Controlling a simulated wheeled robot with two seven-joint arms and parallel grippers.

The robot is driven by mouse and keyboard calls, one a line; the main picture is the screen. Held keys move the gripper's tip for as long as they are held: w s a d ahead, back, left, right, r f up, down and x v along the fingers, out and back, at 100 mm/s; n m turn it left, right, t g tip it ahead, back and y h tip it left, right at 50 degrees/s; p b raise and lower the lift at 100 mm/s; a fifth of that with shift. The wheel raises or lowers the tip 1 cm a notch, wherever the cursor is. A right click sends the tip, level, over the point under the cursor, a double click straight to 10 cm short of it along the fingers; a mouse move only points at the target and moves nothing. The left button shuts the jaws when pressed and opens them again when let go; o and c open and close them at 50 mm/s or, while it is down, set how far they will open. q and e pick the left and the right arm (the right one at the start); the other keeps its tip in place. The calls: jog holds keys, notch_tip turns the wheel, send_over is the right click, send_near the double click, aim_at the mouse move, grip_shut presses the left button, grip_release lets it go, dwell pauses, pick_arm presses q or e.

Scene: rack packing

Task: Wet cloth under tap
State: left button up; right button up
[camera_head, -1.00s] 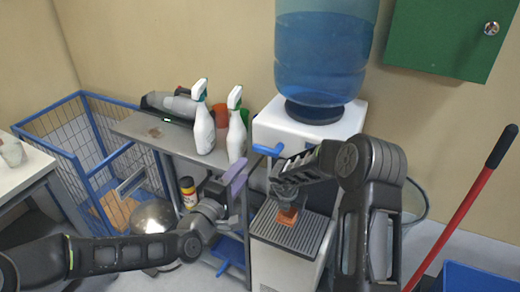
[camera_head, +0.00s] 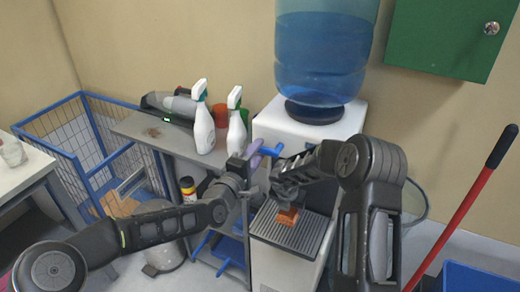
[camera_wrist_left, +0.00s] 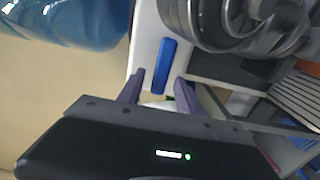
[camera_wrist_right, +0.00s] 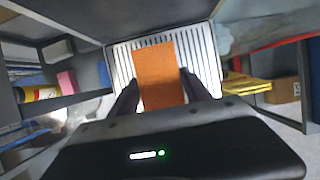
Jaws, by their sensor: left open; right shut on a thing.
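An orange cloth (camera_head: 288,216) hangs in my right gripper (camera_head: 287,197), over the grey drip tray (camera_head: 278,233) of the water dispenser (camera_head: 268,125). The right wrist view shows the cloth (camera_wrist_right: 158,72) between the two fingers, with the slatted tray (camera_wrist_right: 197,62) beneath it. My left gripper (camera_head: 254,157) is open beside the blue tap lever (camera_head: 272,150) on the dispenser's front. In the left wrist view the lever (camera_wrist_left: 164,66) lies in line with the gap between the purple fingertips (camera_wrist_left: 160,88). Contact with it cannot be told. The spout is hidden by my right arm.
Two spray bottles (camera_head: 204,130) stand on the grey shelf unit (camera_head: 142,124) left of the dispenser. A blue wire cage (camera_head: 82,150) is at the left. A red-handled pole (camera_head: 462,200) leans at the right. The big water bottle (camera_head: 322,55) sits on top.

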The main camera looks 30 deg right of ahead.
pick_arm(q)
jog(key=shift+x, duration=1.1)
jog(key=shift+c, duration=0.3)
grip_shut()
dwell(0.4)
